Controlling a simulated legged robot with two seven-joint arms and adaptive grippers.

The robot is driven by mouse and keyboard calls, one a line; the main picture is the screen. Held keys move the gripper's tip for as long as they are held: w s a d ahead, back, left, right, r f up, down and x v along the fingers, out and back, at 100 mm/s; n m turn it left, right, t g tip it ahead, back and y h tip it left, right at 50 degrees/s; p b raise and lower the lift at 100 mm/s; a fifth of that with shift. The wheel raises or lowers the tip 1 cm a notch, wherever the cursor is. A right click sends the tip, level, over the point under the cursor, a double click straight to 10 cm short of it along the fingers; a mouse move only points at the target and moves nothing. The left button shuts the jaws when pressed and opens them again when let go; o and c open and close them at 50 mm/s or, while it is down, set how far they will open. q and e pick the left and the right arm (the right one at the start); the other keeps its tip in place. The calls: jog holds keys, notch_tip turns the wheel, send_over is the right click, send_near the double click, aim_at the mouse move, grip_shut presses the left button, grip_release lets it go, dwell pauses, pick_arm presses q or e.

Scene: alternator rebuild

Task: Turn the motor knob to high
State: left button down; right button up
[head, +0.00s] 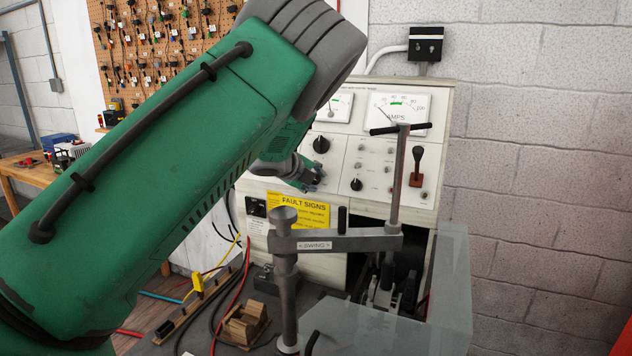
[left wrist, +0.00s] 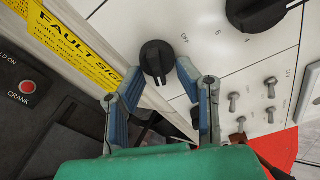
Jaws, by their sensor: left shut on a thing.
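A black round knob (left wrist: 157,56) with a raised grip bar sits on the white panel, and I take it for the motor knob. My left gripper (left wrist: 157,70) has its two blue-padded fingers on either side of this knob, shut on it. In the head view my left gripper (head: 316,180) is small and dark at the panel's lower left, and it largely hides the knob there. The knob's label cannot be read for certain. My right gripper is not in view.
A larger black knob (head: 321,145) and a smaller one (head: 356,184) are nearby on the panel. Toggle switches (left wrist: 270,87) and a brown-handled lever (head: 416,165) are to the right. A yellow fault sign (head: 303,212) is below.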

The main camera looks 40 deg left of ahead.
pick_arm(q)
jog(key=shift+s+f, duration=0.15)
jog(key=shift+f, duration=0.15)
jog(key=c, duration=1.2)
grip_release()
jog(key=shift+s+r, duration=0.1)
jog(key=shift+r, duration=0.1)
jog(key=shift+r, duration=0.1)
jog(key=v, duration=1.1)
jog(key=shift+s, duration=0.35)
